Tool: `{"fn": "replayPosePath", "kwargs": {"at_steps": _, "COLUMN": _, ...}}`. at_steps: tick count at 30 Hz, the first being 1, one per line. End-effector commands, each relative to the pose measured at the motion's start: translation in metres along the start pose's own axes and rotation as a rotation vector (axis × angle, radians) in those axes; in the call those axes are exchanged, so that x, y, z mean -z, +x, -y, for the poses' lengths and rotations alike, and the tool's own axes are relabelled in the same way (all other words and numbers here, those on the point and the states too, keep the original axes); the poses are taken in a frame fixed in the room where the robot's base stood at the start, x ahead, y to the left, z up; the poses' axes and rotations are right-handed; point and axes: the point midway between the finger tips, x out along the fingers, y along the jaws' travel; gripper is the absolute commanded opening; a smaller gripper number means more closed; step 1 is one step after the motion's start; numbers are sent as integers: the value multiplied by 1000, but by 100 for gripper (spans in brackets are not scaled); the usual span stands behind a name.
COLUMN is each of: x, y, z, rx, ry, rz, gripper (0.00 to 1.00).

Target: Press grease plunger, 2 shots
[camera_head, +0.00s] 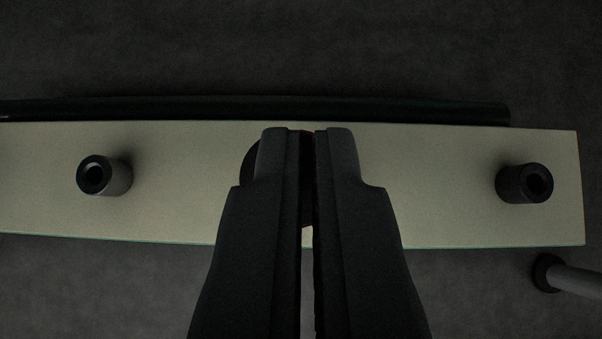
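My gripper (306,135) is over the middle of a pale board, its two dark fingers side by side with only a narrow gap between them. Nothing is seen held in the gap. A dark round part (248,160) shows past the left finger, and dark surface with a faint reddish edge shows through the gap. It may be the grease plunger, but the fingers hide most of it. I cannot tell whether the fingertips touch it.
The pale board (400,225) runs across the view. A black hollow cylinder stands at its left (104,176) and another at its right (525,183). A dark bar (420,108) lies along the far edge. A grey rod with a black end (560,275) is at lower right.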

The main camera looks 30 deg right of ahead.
Motion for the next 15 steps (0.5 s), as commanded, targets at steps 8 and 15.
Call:
{"fn": "replayPosePath", "kwargs": {"at_steps": 8, "x": 2, "y": -1, "z": -8, "rx": -11, "ry": 4, "rz": 11, "gripper": 0}}
{"fn": "replayPosePath", "kwargs": {"at_steps": 15, "x": 34, "y": -32, "z": -4, "rx": -5, "ry": 6, "rz": 4, "gripper": 0}}
